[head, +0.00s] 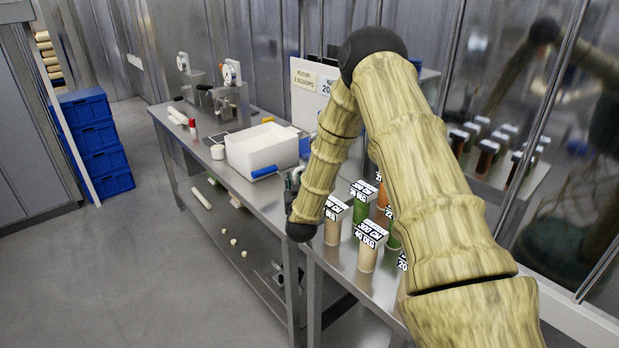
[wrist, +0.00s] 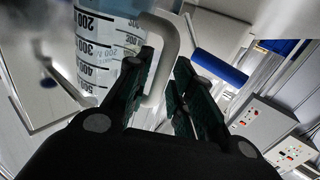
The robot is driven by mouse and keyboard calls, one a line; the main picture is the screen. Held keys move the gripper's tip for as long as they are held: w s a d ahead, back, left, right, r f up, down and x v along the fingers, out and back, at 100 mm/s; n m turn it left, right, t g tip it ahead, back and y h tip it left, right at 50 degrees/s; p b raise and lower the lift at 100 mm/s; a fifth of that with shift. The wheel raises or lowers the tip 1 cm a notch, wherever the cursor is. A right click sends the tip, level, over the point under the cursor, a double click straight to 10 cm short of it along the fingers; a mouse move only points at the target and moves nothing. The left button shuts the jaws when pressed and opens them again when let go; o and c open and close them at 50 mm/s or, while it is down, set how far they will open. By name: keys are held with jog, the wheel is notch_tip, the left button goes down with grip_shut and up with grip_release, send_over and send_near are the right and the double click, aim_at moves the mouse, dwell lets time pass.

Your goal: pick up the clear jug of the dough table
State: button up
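The clear jug (wrist: 92,45) with black volume marks fills the upper left of the wrist view. Its pale curved handle (wrist: 170,50) reaches into the gap between the fingers of my gripper (wrist: 160,85). The fingers are dark green and apart, one on each side of the handle; I cannot tell whether either touches it. In the head view my gripper (head: 295,182) is at the front edge of the steel dough table (head: 252,198), partly behind my arm. I cannot make out the jug there; my arm covers that area.
A white bin (head: 262,150) stands on the table, with a blue roller (head: 265,172) near its front corner, close to my gripper. The blue roller also shows in the wrist view (wrist: 220,66). Several labelled jars (head: 335,222) stand on the table to the right. The floor at left is clear.

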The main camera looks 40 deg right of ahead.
jog(key=shift+w+d, duration=0.25)
jog(key=shift+w, duration=0.2)
grip_shut()
jog(key=shift+r, duration=0.1)
